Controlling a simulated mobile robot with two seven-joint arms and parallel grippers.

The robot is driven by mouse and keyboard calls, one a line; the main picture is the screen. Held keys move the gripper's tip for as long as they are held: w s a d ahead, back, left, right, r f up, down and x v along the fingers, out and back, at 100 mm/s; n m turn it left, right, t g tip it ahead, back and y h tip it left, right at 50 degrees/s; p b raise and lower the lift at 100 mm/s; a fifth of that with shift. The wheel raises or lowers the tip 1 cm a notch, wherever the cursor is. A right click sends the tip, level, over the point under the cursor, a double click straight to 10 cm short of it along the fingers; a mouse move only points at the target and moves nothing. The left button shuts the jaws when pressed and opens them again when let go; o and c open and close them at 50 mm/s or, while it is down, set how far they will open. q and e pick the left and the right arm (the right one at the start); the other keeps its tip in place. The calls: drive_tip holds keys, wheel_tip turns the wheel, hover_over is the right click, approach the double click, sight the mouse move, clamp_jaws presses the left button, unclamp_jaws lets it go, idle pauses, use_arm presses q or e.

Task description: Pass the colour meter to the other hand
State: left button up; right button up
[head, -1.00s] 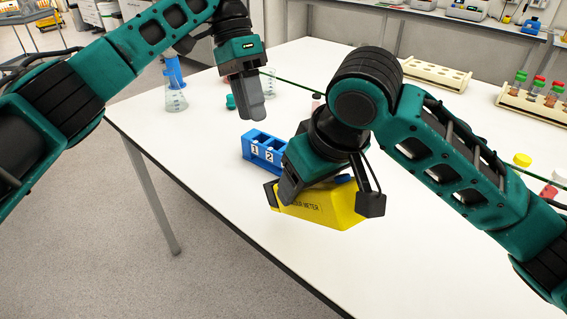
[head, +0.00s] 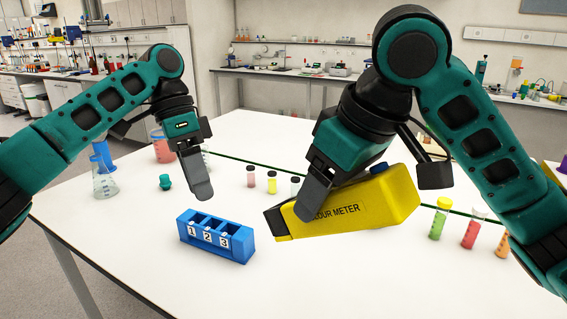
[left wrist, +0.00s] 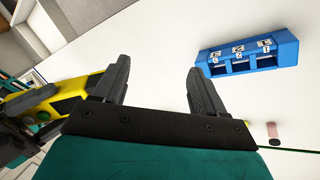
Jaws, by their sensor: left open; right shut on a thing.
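The colour meter (head: 365,207) is a yellow, box-like device with dark lettering and a dark end. My right gripper (head: 312,200) is shut on it and holds it tilted above the white table, its dark end toward the left. The meter also shows at the left of the left wrist view (left wrist: 38,100), beside one of my left fingers. My left gripper (head: 198,185) is open and empty, above the table and to the left of the meter. Its two fingers stand apart in the left wrist view (left wrist: 162,88). A gap separates it from the meter in the head view.
A blue rack (head: 215,238) numbered 1, 2, 3 stands on the white table (head: 150,270) below the grippers. A beaker (head: 104,183), a green stopper (head: 165,182), and several coloured vials stand around it. The front of the table is clear.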

sight(296, 227)
use_arm(q)
drive_tip(key=o, duration=0.3)
drive_tip(key=d+r+m, duration=0.1)
drive_tip(key=d+m, duration=0.1)
drive_tip(key=s+d+r+m, duration=0.1)
drive_tip(key=d+m, duration=0.1)
drive_tip(key=d+r+m, duration=0.1)
drive_tip(key=d+m, duration=0.2)
drive_tip(key=shift+s+r, duration=0.35)
drive_tip(key=d+r+m, duration=0.1)
drive_tip(key=d+m, duration=0.1)
drive_tip(key=s+d+r+m, duration=0.1)
drive_tip(key=m, duration=0.1)
drive_tip(key=s+d+r+m, duration=0.1)
drive_tip(key=d+m, duration=0.1)
drive_tip(key=m, duration=0.1)
drive_tip(key=shift+s+d, duration=0.2)
drive_tip(key=shift+d, duration=0.1)
drive_tip(key=shift+s+d+f+m, duration=0.1)
drive_tip(key=shift+d+m, duration=0.05)
drive_tip(key=shift+m, duration=0.15)
drive_tip(key=shift+s+d+f, duration=0.1)
drive_tip(key=shift+f, duration=0.2)
drive_tip(key=x, duration=1.1)
drive_tip(key=shift+f, duration=0.1)
